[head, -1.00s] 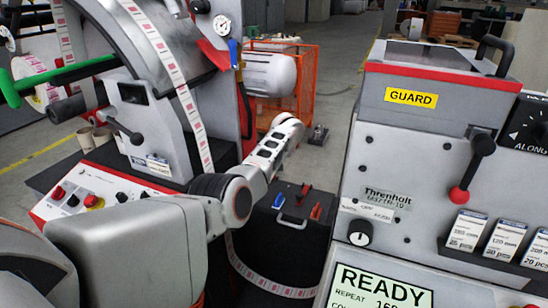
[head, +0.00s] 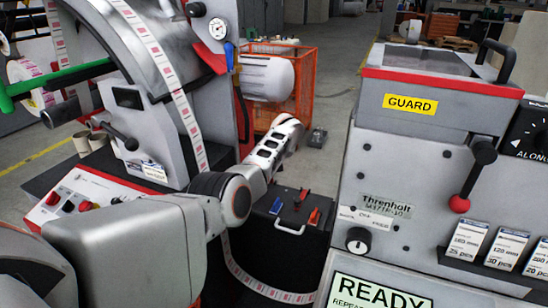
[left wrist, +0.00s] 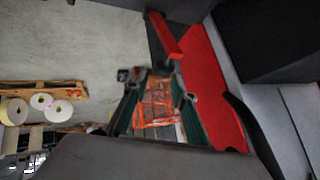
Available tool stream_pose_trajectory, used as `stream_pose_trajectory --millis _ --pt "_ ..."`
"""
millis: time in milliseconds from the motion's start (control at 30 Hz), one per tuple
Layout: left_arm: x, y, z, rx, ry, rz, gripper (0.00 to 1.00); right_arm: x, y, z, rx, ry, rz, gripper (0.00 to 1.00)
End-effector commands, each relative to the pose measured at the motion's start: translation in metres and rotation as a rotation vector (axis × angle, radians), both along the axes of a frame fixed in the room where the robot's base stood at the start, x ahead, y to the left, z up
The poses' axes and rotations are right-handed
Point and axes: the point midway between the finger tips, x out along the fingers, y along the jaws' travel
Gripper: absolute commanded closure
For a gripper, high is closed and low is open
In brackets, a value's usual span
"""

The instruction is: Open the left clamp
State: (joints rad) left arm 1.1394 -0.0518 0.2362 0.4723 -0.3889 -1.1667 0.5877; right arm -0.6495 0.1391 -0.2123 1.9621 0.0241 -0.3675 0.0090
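The left machine carries a red flat part (head: 211,57) and a blue handle (head: 229,55) below a round gauge; I cannot tell for sure which part is the left clamp. A black-knobbed lever (head: 118,135) is on its front panel. My left arm reaches past this machine in the head view, with its gripper hidden there. In the left wrist view my left gripper (left wrist: 160,108) has its fingers apart, with an orange crate seen in the gap. A red bar (left wrist: 164,36) and a long red panel (left wrist: 208,85) lie beside the fingers. My right gripper is not in view.
The grey machine with the GUARD cover (head: 420,125) stands at the right, with a red-knobbed lever (head: 468,185). A black case (head: 292,235) sits between the machines. A label strip (head: 178,80) runs over the left machine.

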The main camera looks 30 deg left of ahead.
Motion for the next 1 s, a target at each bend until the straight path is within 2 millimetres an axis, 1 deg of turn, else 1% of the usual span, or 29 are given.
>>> stream_pose_trajectory --millis 167,267,367,600,700,833,1000 --pt "-0.001 0.000 -0.002 0.000 0.005 0.000 0.74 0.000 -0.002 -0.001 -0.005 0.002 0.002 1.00" --pt "-0.001 -0.001 0.003 -0.002 0.005 0.000 0.74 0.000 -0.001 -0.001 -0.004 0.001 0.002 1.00" --pt "-0.001 -0.001 0.017 -0.002 0.003 0.000 0.74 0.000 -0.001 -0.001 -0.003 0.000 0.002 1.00" --pt "0.001 -0.001 0.062 -0.001 0.004 -0.001 0.74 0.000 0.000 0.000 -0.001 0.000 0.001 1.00" --pt "0.001 -0.001 0.077 -0.001 0.004 -0.001 0.74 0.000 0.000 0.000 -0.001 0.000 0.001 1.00" --pt "0.001 -0.002 0.090 -0.002 0.004 -0.001 0.74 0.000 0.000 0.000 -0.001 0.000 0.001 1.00" --pt "0.001 -0.002 0.097 -0.002 0.004 -0.001 0.74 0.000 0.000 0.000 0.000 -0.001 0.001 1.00"
